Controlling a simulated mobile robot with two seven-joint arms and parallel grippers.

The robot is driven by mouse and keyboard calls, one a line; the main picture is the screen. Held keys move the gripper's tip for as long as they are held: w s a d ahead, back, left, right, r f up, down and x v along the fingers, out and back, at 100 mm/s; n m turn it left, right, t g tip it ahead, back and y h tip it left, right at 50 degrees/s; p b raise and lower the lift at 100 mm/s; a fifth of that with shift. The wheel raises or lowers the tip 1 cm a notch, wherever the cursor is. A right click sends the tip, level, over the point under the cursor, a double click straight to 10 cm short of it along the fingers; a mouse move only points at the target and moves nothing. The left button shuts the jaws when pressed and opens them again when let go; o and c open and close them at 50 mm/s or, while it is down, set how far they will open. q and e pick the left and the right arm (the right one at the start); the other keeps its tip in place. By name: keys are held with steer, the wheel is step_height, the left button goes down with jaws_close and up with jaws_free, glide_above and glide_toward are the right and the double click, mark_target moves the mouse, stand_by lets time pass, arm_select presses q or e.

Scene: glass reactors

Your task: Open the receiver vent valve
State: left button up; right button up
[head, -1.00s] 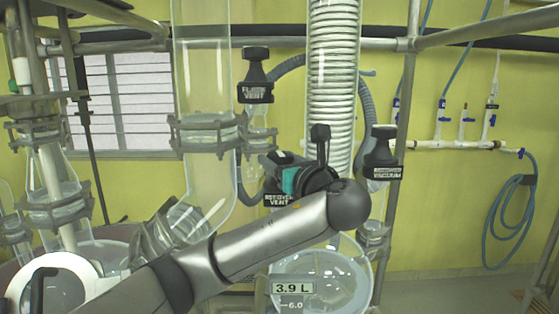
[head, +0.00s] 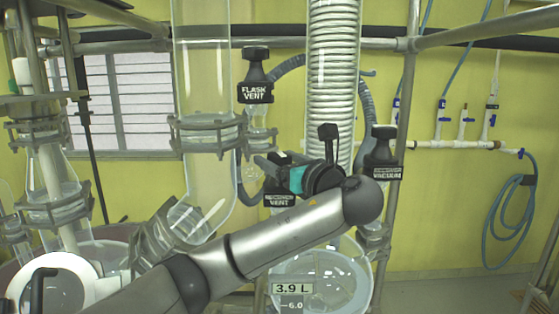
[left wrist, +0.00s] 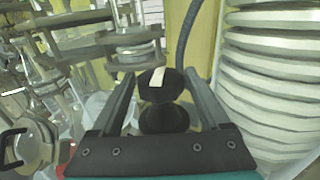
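The receiver vent valve shows in the head view as a black label reading VENT (head: 279,201), partly covered by my left arm and gripper. In the left wrist view a black knob with a white mark (left wrist: 158,84) stands between the fingers of my left gripper (left wrist: 160,76). The fingers are apart on both sides of the knob, with narrow gaps at their tips. In the head view my left gripper (head: 267,166) is just above the vent label. My right gripper is not in view.
The flask vent valve (head: 255,78) is above and left, and the receiver vacuum valve (head: 383,158) is to the right. A glass coil column (head: 334,75) stands close behind my arm. The receiver flask (head: 345,275) hangs below, with a 3.9 L readout (head: 292,289).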

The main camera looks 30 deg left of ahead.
arm_select(q)
steer(key=shift+o, duration=0.7)
steer(key=shift+s, duration=0.1)
steer(key=shift+t, duration=0.3)
